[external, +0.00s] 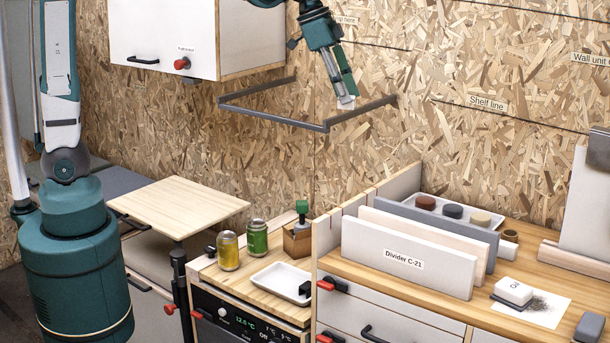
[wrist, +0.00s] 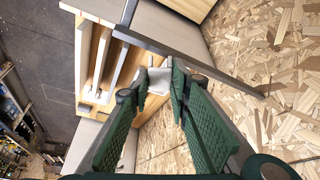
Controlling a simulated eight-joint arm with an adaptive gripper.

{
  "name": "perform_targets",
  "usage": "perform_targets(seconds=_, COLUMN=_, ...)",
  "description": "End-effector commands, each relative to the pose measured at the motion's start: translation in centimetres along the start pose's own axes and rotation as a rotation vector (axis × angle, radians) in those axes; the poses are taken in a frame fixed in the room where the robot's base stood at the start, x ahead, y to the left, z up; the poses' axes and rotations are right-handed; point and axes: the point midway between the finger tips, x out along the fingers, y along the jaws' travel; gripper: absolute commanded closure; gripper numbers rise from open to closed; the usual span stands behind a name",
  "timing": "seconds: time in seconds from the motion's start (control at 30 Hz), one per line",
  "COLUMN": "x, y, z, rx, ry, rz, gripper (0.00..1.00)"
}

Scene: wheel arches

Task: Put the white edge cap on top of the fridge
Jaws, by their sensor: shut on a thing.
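My gripper (external: 343,92) is high in front of the chipboard wall, pointing down, with its fingers closed on the small white edge cap (external: 347,103). In the wrist view the cap (wrist: 157,82) is a pale block between the two green fingertips, partly hidden by them. The fridge (external: 232,324), a low unit with a dark panel and green display, stands lower left of the gripper.
A grey rail frame (external: 272,120) juts from the wall close to my gripper. A white wall cabinet (external: 165,38) hangs at upper left. A counter with upright dividers (external: 405,258) stands right of the fridge. A wooden side table (external: 180,205) stands left.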

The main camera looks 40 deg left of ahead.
Motion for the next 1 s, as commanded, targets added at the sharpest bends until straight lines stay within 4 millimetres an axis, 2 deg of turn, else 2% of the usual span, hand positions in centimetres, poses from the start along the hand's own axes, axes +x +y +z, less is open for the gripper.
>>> perform_targets(seconds=0.03, x=-0.2, y=-1.6, z=0.2, rx=-0.029, ry=0.0, rz=-0.013, gripper=0.87)
perform_targets(seconds=0.3, x=-1.9, y=-9.6, z=1.5, rx=-0.191, ry=0.0, rz=-0.081, gripper=0.87)
perform_targets(seconds=0.57, x=-2.2, y=-15.3, z=3.5, rx=-0.303, ry=0.0, rz=-0.126, gripper=0.87)
perform_targets(seconds=0.67, x=-1.2, y=-17.2, z=4.7, rx=-0.326, ry=0.0, rz=-0.135, gripper=0.87)
perform_targets(seconds=0.77, x=0.7, y=-18.5, z=6.0, rx=-0.324, ry=0.0, rz=-0.134, gripper=0.87)
perform_targets(seconds=1.0, x=6.6, y=-19.8, z=8.3, rx=-0.25, ry=0.0, rz=-0.104, gripper=0.87)
